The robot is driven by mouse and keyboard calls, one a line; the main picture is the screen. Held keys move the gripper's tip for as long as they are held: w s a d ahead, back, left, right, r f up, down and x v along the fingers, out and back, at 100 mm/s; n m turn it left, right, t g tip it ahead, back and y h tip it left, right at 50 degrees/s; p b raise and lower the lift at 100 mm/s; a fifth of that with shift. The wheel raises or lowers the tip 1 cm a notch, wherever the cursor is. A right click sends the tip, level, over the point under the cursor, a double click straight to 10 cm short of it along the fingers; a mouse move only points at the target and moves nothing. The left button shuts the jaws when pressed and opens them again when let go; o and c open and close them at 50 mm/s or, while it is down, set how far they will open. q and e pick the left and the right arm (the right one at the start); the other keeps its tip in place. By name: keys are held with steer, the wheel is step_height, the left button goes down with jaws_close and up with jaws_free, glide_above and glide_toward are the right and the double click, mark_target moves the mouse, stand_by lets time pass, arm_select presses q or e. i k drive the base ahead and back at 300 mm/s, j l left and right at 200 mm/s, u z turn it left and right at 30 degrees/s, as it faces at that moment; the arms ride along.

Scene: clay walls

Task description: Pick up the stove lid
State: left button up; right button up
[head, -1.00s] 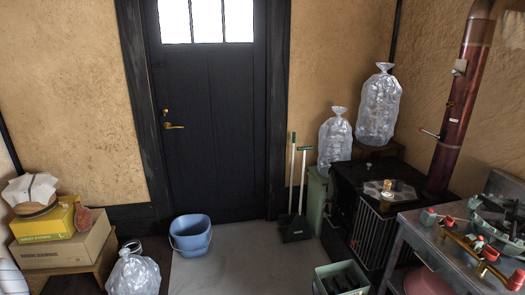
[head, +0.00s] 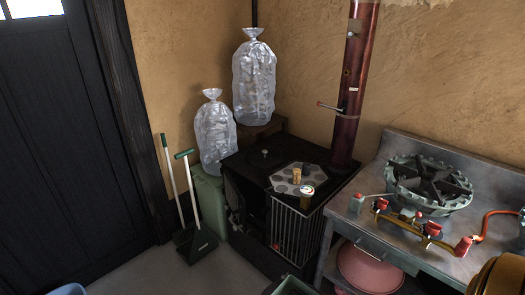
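A black stove (head: 252,182) stands in the corner, with a dark red flue pipe (head: 348,110) rising from its back right. A round black lid with a small knob (head: 264,155) lies flat on the stove's top, left of centre; dark on dark, its rim is hard to make out. Neither of my grippers is in the head view.
A grey patterned tray (head: 284,184) with a small cup (head: 297,176) and a jar (head: 307,198) sits on the stove top, near the lid. A metal counter (head: 352,210) with a gas burner (head: 428,190) stands right. Filled plastic bags (head: 254,85) stand behind.

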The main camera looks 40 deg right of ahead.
mark_target(261, 159)
steer(key=i+j+z, duration=0.1)
steer(key=i+z, duration=0.3)
steer(key=i+j+z, duration=0.15)
steer(key=z, duration=0.25)
steer(key=i+j+z, duration=0.6)
steer(key=z, duration=0.15)
steer(key=j, duration=0.1)
